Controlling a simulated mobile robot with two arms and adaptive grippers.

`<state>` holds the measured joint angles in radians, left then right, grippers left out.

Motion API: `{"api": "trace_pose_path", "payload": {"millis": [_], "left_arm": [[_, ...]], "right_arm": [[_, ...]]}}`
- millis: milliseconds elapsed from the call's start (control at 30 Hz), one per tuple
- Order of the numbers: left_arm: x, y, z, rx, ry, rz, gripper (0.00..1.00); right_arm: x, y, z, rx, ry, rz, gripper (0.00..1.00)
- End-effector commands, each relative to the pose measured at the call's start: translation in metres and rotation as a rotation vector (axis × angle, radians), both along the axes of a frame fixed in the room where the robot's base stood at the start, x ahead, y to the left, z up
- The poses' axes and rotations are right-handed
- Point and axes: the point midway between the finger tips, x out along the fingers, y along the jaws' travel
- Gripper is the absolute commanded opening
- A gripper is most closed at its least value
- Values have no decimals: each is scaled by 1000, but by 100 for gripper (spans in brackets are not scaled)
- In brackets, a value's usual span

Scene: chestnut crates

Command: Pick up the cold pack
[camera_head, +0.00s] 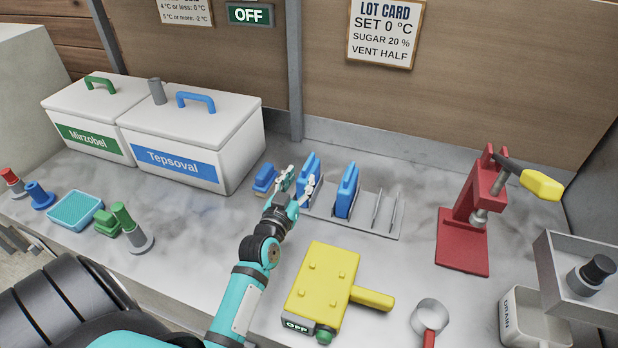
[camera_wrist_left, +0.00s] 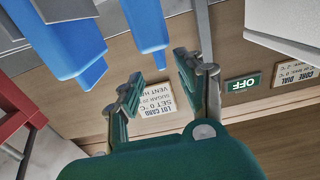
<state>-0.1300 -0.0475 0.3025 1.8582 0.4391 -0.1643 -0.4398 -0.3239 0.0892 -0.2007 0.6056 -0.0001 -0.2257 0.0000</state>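Two blue cold packs stand upright in a grey wire rack (camera_head: 376,229). The left pack (camera_head: 310,166) is just beyond my left gripper (camera_head: 298,184); the other pack (camera_head: 347,190) stands to its right. My left gripper is open, its fingers spread at the near side of the left pack. In the left wrist view, the open fingers (camera_wrist_left: 157,78) have nothing between them, and one blue pack (camera_wrist_left: 146,22) is just past the tips, roughly in line with the gap. The second pack (camera_wrist_left: 60,42) is to its left. My right gripper is not in view.
White lidded boxes labelled Mirzobel (camera_head: 85,141) and Tepsoval (camera_head: 172,164) stand at the back left. A small blue block (camera_head: 265,178) lies left of the gripper. A yellow device (camera_head: 323,285) is in front, and a red press (camera_head: 465,230) stands to the right.

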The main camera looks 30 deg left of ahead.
Motion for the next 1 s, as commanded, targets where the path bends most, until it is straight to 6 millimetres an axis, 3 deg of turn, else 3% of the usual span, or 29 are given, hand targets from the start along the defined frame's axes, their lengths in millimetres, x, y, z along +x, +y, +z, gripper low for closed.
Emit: {"api": "trace_pose_path", "payload": {"millis": [100,333,633,933,1000], "left_arm": [[17,4,1,0,-1,0,38],[31,8,0,1,-1,-1,38],[69,19,-4,1,0,0,38],[74,20,-5,1,1,0,38],[74,20,-5,0,1,0,31]], "right_arm": [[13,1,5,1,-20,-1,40],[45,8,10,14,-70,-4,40],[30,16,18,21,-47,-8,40],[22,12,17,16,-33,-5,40],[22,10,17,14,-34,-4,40]]}}
